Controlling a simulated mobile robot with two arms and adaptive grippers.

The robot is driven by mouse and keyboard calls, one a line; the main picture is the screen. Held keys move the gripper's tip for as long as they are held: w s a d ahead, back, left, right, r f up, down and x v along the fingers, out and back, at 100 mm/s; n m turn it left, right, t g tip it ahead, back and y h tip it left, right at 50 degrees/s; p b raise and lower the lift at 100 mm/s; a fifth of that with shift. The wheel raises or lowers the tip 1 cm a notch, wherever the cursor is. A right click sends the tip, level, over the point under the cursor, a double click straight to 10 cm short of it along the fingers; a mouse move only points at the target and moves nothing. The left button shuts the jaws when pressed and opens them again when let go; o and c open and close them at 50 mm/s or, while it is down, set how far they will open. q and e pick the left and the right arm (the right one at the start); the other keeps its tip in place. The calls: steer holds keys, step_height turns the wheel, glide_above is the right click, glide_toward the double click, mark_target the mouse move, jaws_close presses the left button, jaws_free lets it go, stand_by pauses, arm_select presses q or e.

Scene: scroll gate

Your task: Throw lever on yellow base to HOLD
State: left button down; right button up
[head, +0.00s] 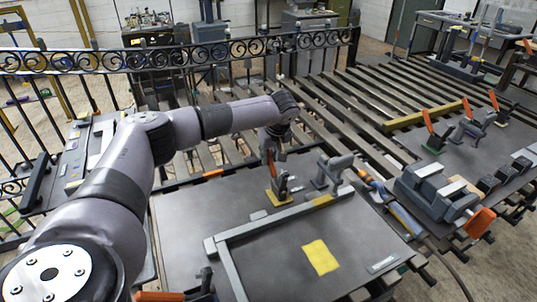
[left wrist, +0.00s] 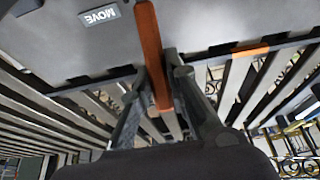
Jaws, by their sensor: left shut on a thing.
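The lever with the orange handle (head: 271,164) stands roughly upright on its yellow base (head: 279,198), near the back edge of the grey table (head: 185,240). My left gripper (head: 276,146) is at the top of this handle, reaching in from above. In the left wrist view my gripper (left wrist: 165,95) has its two fingers on either side of the orange handle (left wrist: 149,50), shut on it. A label plate (left wrist: 100,16) reading MOVE shows on the table beside the handle. The yellow base is hidden in that view, and I see no HOLD label. My right gripper is not in view.
A grey clamp (head: 332,172) stands just right of the lever. A flat grey bar frame (head: 262,222) and a yellow square (head: 320,257) lie on the table. A black scroll fence (head: 210,52) runs behind.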

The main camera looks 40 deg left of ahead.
mark_target(270, 157)
arm_select(q)
steer(key=shift+d+r, duration=0.1)
stand_by(0.6)
steer(key=shift+s+d+r+t+y, duration=0.2)
steer(key=shift+d+t+y, duration=0.1)
steer(key=shift+y, duration=0.2)
steer(key=shift+s+d+r+t+y, duration=0.15)
steer(key=shift+d+r+t+y, duration=0.15)
steer(key=shift+d+y, duration=0.25)
steer(key=shift+s+d+r+t+y+b, duration=0.2)
steer(key=shift+s+d+t+y+b, duration=0.15)
steer(key=shift+d+y+b, duration=0.25)
steer(key=shift+s+d+r+t+y+b, duration=0.2)
steer(key=shift+d+t+y+b, duration=0.25)
steer(key=shift+y, duration=0.3)
steer(key=shift+s+d+r+t+y+b, duration=0.2)
steer(key=shift+s+d+t+y+b, duration=0.1)
steer(key=shift+d+y+b, duration=0.3)
steer(key=shift+a, duration=0.15)
steer(key=c, duration=1.6)
jaws_free()
steer(key=shift+o, duration=0.2)
